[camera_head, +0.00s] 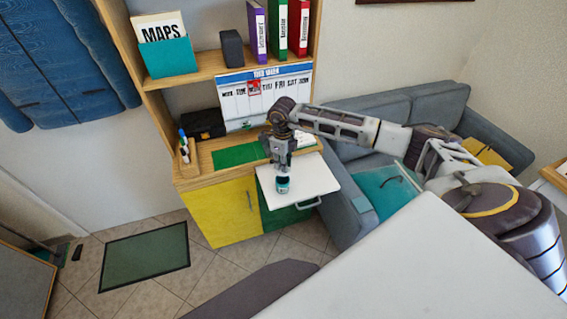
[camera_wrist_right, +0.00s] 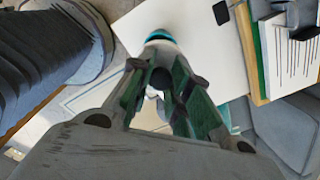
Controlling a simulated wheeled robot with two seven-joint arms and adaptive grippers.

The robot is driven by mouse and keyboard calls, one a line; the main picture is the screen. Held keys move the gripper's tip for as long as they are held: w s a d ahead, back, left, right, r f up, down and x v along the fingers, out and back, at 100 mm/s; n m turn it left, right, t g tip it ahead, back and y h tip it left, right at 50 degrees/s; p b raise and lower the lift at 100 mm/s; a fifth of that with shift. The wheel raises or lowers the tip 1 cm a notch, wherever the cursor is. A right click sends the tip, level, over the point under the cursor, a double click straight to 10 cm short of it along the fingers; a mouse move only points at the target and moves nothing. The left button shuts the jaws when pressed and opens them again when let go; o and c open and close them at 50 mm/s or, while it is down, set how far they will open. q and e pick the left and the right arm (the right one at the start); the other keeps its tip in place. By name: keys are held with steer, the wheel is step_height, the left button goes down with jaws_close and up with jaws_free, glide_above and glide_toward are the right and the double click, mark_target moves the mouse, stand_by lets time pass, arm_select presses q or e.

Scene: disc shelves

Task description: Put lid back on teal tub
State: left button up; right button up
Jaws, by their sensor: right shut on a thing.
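The teal tub (camera_head: 283,186) is a small white and teal round container on the white pull-out board (camera_head: 318,178). It also shows just beyond my fingertips in the wrist view (camera_wrist_right: 158,36). My right gripper (camera_head: 281,166) points down right over the tub. Its fingers (camera_wrist_right: 160,80) are closed on a small dark rounded piece, which looks like the lid or its knob. The fingers hide much of it. I cannot tell whether the lid touches the tub's rim. My left gripper is not in view.
A green mat (camera_head: 239,155) and pen holder (camera_head: 188,150) lie on the cabinet top behind the board. A weekly calendar (camera_head: 262,95) stands behind. A grey sofa (camera_head: 400,115) is at the right. The board around the tub is clear.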

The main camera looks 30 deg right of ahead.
mark_target(283, 173)
steer(key=shift+n, duration=0.5)
steer(key=shift+f, duration=0.15)
steer(key=shift+f+b, duration=1.9)
steer(key=shift+f, duration=1.15)
steer(key=shift+f+b, duration=0.15)
steer(key=shift+b, duration=0.45)
stand_by(1.4)
stand_by(0.3)
steer(key=o, duration=1.5)
steer(key=shift+c, duration=0.2)
